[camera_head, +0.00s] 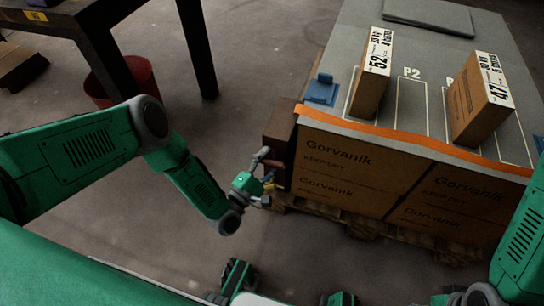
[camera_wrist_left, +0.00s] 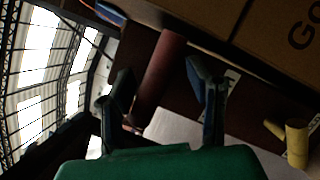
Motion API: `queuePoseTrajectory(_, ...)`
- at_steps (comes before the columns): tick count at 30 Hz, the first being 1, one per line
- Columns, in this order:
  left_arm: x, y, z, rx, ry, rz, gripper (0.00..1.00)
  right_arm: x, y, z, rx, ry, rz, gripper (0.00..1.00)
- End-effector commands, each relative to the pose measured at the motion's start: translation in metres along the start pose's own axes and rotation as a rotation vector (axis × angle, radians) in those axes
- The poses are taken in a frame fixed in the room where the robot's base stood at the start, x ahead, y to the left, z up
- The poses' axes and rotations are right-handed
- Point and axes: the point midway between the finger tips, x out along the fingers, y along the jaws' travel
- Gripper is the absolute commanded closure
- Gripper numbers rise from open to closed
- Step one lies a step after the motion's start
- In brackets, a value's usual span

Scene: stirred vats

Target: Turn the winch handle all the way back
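A dark brown box-shaped housing (camera_head: 279,133), seemingly the winch, sits at the near left corner of the loaded pallet. My left gripper (camera_head: 267,180) is at its near side, with fingers spread. In the left wrist view, a dull red cylindrical grip (camera_wrist_left: 163,68), seemingly the winch handle, lies between the two open fingers, with gaps visible on both sides. The rest of the handle is hidden or too dark to tell. A yellow part (camera_wrist_left: 296,143) shows to the right of the fingers. My right arm enters at the right edge; its gripper is out of view.
Cardboard cartons (camera_head: 352,166) stand on a wooden pallet (camera_head: 355,224) beside the housing. Two labelled boxes (camera_head: 371,80) (camera_head: 478,103) stand on the grey top. A blue part (camera_head: 322,90) sits at its left edge. A dark table (camera_head: 95,30) and red bin (camera_head: 136,78) are upper left.

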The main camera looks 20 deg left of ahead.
Motion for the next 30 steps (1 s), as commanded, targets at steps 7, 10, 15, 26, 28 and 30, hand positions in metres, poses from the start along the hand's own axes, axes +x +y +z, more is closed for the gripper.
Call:
queuePoseTrajectory(7,0.002,0.001,0.001,0.005,-0.002,0.004,0.53,0.000,0.000,0.000,0.000,0.000,0.000,0.60)
queuePoseTrajectory(10,0.002,0.002,0.001,0.006,-0.003,0.005,0.53,0.000,0.000,0.000,0.000,0.000,0.000,0.60)
queuePoseTrajectory(15,-0.010,0.002,0.001,0.006,-0.003,0.004,0.53,-0.001,0.000,0.001,0.000,0.002,0.000,0.60)
queuePoseTrajectory(26,-0.085,0.000,-0.001,0.005,0.001,0.001,0.53,-0.001,0.000,0.001,0.000,0.002,0.000,0.60)
queuePoseTrajectory(28,-0.097,0.000,-0.002,0.004,0.001,0.002,0.53,-0.001,0.000,0.001,0.000,0.003,0.000,0.60)
queuePoseTrajectory(30,-0.106,0.000,-0.002,0.004,0.000,0.002,0.53,-0.001,0.000,0.001,0.000,0.002,0.000,0.60)
